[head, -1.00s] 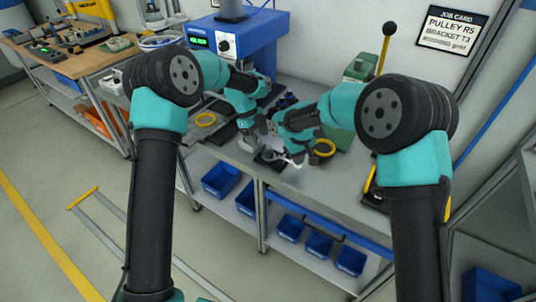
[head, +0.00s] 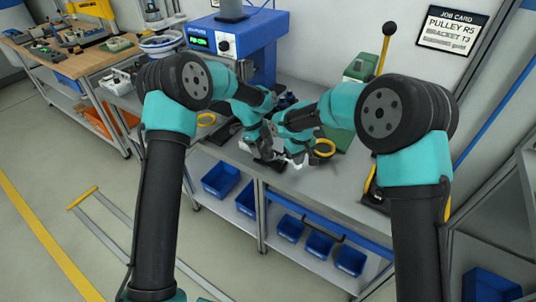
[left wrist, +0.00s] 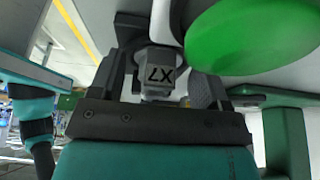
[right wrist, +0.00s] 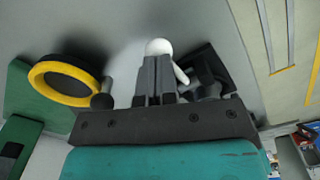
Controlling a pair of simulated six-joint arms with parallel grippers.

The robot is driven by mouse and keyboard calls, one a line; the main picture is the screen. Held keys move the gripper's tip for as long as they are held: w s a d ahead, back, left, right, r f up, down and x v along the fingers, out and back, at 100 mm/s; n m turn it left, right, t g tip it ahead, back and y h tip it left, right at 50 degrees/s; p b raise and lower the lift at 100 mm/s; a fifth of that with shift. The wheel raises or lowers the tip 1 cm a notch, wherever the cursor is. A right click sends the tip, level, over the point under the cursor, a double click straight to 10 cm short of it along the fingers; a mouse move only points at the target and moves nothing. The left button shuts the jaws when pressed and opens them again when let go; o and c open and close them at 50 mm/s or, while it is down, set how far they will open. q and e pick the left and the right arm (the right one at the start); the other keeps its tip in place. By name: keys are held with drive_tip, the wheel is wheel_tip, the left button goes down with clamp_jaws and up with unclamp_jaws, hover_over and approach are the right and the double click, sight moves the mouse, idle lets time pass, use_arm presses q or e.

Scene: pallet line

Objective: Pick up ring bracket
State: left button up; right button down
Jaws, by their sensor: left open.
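My left gripper (head: 265,160) is low over the middle bench, close to my right gripper. In the left wrist view its fingers (left wrist: 165,85) are open, with a grey block (left wrist: 160,73) marked with dark characters between or just beyond them. My right gripper (head: 295,155) has its fingers (right wrist: 157,80) close together in the right wrist view. They appear shut on a white curved piece (right wrist: 158,47), mostly hidden behind them; it also shows in the head view (head: 299,159). I cannot tell which part is the ring bracket.
A yellow-rimmed ring (head: 325,148) lies right of my grippers, and another yellow ring (head: 206,119) lies to the left. A blue machine (head: 240,45) stands behind. A large green round part (left wrist: 255,35) is close in the left wrist view. The bench front is clear.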

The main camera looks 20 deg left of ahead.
use_arm(q)
drive_tip(key=c, duration=1.1)
drive_tip(key=shift+r, duration=0.1)
drive_tip(key=shift+r, duration=1.65)
drive_tip(key=s+a, duration=0.1)
drive_tip(key=s, duration=0.4)
drive_tip(key=s+a, duration=0.2)
drive_tip(key=s, duration=0.4)
drive_tip(key=s+a, duration=0.2)
drive_tip(key=s, duration=0.4)
drive_tip(key=shift+s+a, duration=0.15)
drive_tip(key=shift+r, duration=0.1)
drive_tip(key=shift+r, duration=2.45)
